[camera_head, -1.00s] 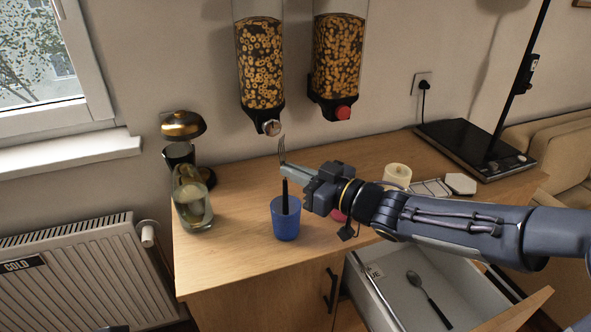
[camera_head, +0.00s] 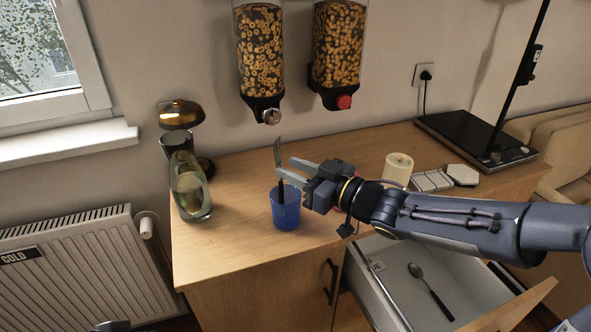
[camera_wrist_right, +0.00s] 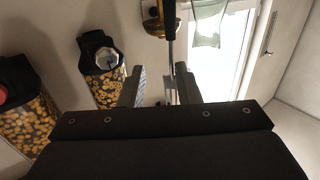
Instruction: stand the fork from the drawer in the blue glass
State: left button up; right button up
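The blue glass (camera_head: 286,212) stands upright near the front of the wooden counter. The fork (camera_head: 278,155) stands in it, tines up, its dark handle inside the glass and leaning slightly. My right gripper (camera_head: 286,175) is just above the rim, its fingers spread apart around the fork. In the right wrist view the fork (camera_wrist_right: 170,48) rises between the two separated fingers of the right gripper (camera_wrist_right: 160,85), with visible gaps. The open drawer (camera_head: 395,275) below the counter holds a spoon (camera_head: 430,290).
A glass jug (camera_head: 190,192) and a brass-topped item (camera_head: 181,114) stand left of the blue glass. Two cereal dispensers (camera_head: 262,55) hang above. A candle (camera_head: 398,169) and white tiles (camera_head: 432,181) lie right, partly behind my arm. The drawer juts out at front right.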

jog(key=shift+d, duration=0.1)
jog(key=v, duration=0.7)
jog(key=shift+s+d+p, duration=0.25)
jog(key=shift+p, duration=0.2)
dwell(0.4)
